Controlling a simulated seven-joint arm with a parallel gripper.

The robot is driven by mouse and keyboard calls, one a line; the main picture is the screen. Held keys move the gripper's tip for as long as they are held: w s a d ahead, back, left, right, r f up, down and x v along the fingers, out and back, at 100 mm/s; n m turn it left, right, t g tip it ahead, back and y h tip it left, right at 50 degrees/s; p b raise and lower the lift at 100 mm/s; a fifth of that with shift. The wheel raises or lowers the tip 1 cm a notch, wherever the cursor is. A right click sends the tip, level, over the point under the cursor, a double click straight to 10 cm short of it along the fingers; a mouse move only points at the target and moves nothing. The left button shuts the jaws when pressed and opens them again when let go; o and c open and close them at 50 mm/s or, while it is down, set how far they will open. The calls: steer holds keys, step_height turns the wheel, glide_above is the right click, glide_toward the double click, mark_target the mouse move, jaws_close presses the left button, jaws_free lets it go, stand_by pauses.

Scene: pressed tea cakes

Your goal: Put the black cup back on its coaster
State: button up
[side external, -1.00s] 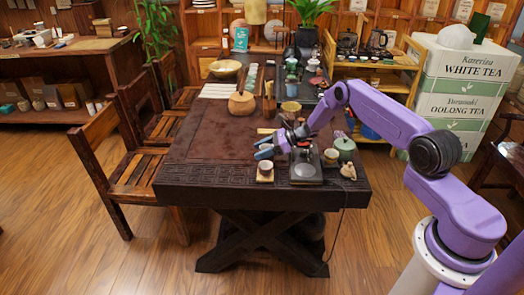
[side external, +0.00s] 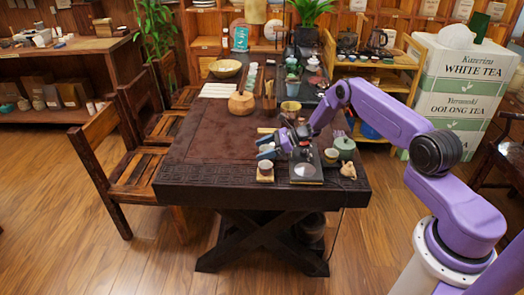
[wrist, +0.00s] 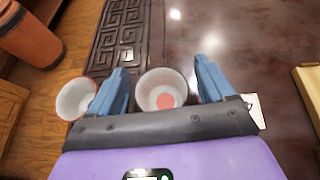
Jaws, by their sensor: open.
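My gripper (side external: 266,147) is open, low over the near part of the dark table. In the wrist view my gripper (wrist: 162,70) has its two blue fingers apart, with a white-lined cup (wrist: 163,93) seen between them, a reddish disc at its bottom. I see gaps beside the cup, and its outer colour is mostly hidden. A second white-lined cup (wrist: 75,99) with a reddish rim shows left of the left finger. In the side view a small pale cup (side external: 265,165) stands on a light square coaster (side external: 265,177). I cannot tell which cup is the black one.
A dark square tray (side external: 297,179) with a pale disc lies right of the coaster. The table's left middle (side external: 205,140) is clear.

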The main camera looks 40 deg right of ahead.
steer(key=v, duration=1.1)
steer(key=shift+s+d, duration=0.1)
steer(key=shift+d, duration=0.05)
steer(key=s+a+r+n+g+y, duration=0.1)
steer(key=s+a+r+n+g, duration=0.2)
steer(key=a, duration=0.4)
steer(key=s+a+r+n+g, duration=0.1)
steer(key=a+r+n+g, duration=0.2)
steer(key=a+r+n, duration=0.35)
steer(key=s+a+r+n+g+h, duration=0.1)
steer(key=s+a+r+n+g, duration=0.1)
steer(key=s+a+n+g, duration=0.3)
steer(key=s+a+r+n+h, duration=0.2)
steer(key=s+a+r+n, duration=0.1)
steer(key=s+a, duration=0.45)
steer(key=s+a+r+n+g+h, duration=0.1)
steer(key=s+r+n+h, duration=0.1)
steer(key=s+n, duration=0.4)
steer(key=s+a+r+n+h, duration=0.1)
steer(key=s+r+n+h, duration=0.15)
steer(key=s, duration=0.55)
steer(key=s+d+r+n+t+h, duration=0.1)
steer(key=s+d+n+t, duration=0.1)
steer(key=s+n, duration=0.4)
steer(key=s+d+n+t+h, duration=0.1)
steer(key=s+d+n, duration=0.3)
steer(key=s+n, duration=0.2)
steer(key=shift+d+r+n+t+h, duration=0.3)
steer(key=shift+r+t+h, duration=0.05)
steer(key=shift+r+t, duration=0.05)
